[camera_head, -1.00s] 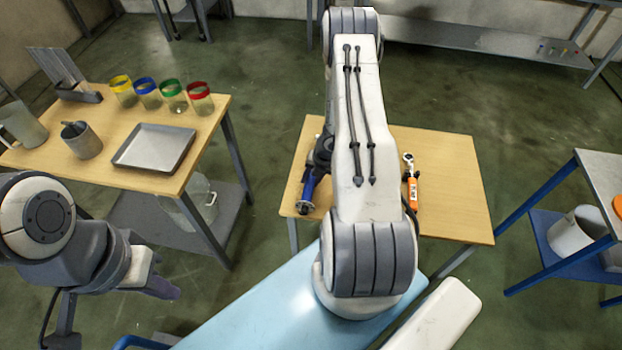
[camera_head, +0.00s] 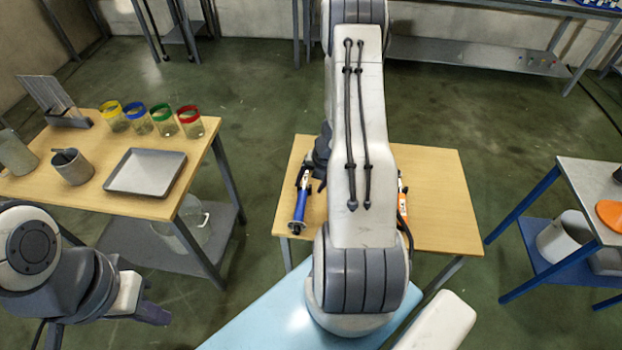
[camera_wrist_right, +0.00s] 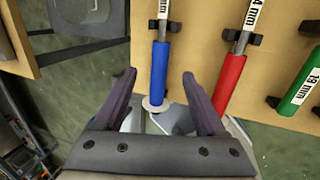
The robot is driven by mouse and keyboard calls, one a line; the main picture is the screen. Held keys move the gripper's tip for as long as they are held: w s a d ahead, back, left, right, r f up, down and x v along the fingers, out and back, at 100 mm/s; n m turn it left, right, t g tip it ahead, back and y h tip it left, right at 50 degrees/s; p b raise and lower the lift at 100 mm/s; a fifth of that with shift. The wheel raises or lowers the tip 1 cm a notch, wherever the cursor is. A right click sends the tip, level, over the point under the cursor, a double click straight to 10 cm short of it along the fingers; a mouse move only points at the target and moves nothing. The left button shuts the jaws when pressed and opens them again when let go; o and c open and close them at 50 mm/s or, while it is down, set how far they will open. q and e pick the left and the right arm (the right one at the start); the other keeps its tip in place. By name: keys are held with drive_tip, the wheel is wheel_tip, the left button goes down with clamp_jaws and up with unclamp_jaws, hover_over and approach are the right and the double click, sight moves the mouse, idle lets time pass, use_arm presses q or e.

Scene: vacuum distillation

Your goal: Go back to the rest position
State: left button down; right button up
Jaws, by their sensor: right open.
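My right arm runs up the middle of the head view and hides most of the right gripper. In the right wrist view the right gripper (camera_wrist_right: 159,76) is open. Its two dark fingers stand apart on either side of a blue-handled tool (camera_wrist_right: 158,72), with no contact visible. That tool, with a white label, also shows in the head view (camera_head: 300,205) at the left side of the middle table. My left gripper (camera_head: 150,308) is at the lower left of the head view, in front of the left table. Its opening cannot be made out.
A red-handled tool (camera_wrist_right: 229,83) and a green-handled tool (camera_wrist_right: 300,92) are beside the blue one on the wooden board. The left table holds a grey tray (camera_head: 146,172) and several colour-rimmed jars. A blue-framed table (camera_head: 600,180) stands at right.

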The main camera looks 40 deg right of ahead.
drive_tip(key=shift+s+d+r, duration=0.1)
drive_tip(key=shift+s+r, duration=0.05)
drive_tip(key=shift+r, duration=0.3)
drive_tip(key=w+a+r+n+y, duration=0.1)
drive_tip(key=w+a+r+n, duration=0.25)
drive_tip(key=a+n, duration=0.2)
drive_tip(key=w+a+r+n, duration=0.2)
drive_tip(key=a+r+n, duration=0.2)
drive_tip(key=a+n, duration=0.15)
drive_tip(key=s+a+r+n+g+y+b, duration=0.1)
drive_tip(key=s+a+r+n, duration=0.1)
drive_tip(key=a+r+n, duration=0.4)
drive_tip(key=s+a+r+n+g, duration=0.1)
drive_tip(key=s+a+r+n, duration=0.15)
drive_tip(key=a+n, duration=0.75)
drive_tip(key=s+a+r+n+h, duration=0.1)
drive_tip(key=s+a+r+n, duration=0.3)
drive_tip(key=s+n, duration=0.5)
drive_tip(key=s+a+r+n+g+h, duration=0.1)
drive_tip(key=s+a+r+n, duration=0.3)
drive_tip(key=s+n, duration=0.6)
drive_tip(key=n+b, duration=0.1)
drive_tip(key=n, duration=0.6)
drive_tip(key=shift+s+r+h, duration=0.15)
drive_tip(key=shift+h, duration=0.25)
